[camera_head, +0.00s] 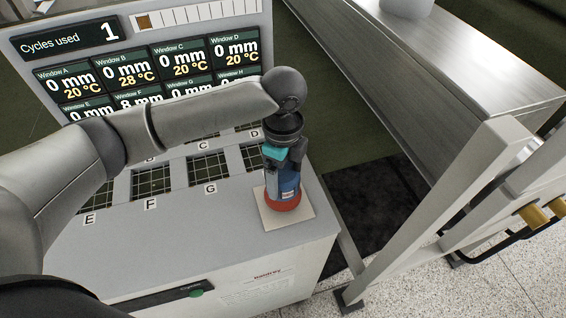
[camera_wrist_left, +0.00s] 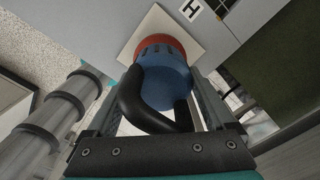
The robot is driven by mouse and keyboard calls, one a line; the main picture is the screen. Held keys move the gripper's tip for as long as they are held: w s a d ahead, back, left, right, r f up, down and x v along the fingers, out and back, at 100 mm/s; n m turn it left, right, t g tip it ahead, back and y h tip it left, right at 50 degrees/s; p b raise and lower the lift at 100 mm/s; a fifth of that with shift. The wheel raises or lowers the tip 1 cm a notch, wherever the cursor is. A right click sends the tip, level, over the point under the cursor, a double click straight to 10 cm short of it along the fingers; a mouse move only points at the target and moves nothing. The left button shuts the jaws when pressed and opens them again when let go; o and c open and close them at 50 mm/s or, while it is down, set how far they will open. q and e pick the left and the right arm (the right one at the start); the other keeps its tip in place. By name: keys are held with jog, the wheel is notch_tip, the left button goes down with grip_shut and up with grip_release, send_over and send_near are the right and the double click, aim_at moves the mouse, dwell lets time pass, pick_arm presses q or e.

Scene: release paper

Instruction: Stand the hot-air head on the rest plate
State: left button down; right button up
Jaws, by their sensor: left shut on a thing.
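The hot-air head is a blue cylinder (camera_head: 288,184) with an orange-red lower end, upright over the pale square rest plate (camera_head: 269,218) at the right front corner of the machine top. In the left wrist view the blue body (camera_wrist_left: 163,82), with a dark curved handle, covers the middle of the plate (camera_wrist_left: 150,22). The red end appears to be on or just above the plate; I cannot tell whether it touches. My left gripper (camera_head: 285,163) points down and is shut on the hot-air head. My right gripper is not in view.
The grey machine top (camera_head: 235,222) has a grid of lettered dark windows left of the plate. A display panel (camera_head: 150,65) stands behind it. A grey bench (camera_head: 450,65) and a pale metal frame (camera_head: 440,215) stand at the right, past a gap.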

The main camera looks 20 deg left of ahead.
pick_arm(q)
jog(key=shift+w+f, duration=0.1)
jog(key=shift+f, duration=1)
grip_release()
jog(key=shift+f, duration=0.2)
notch_tip(320, 180, up, 12)
jog(key=shift+r+p, duration=0.15)
jog(key=shift+p, duration=0.6)
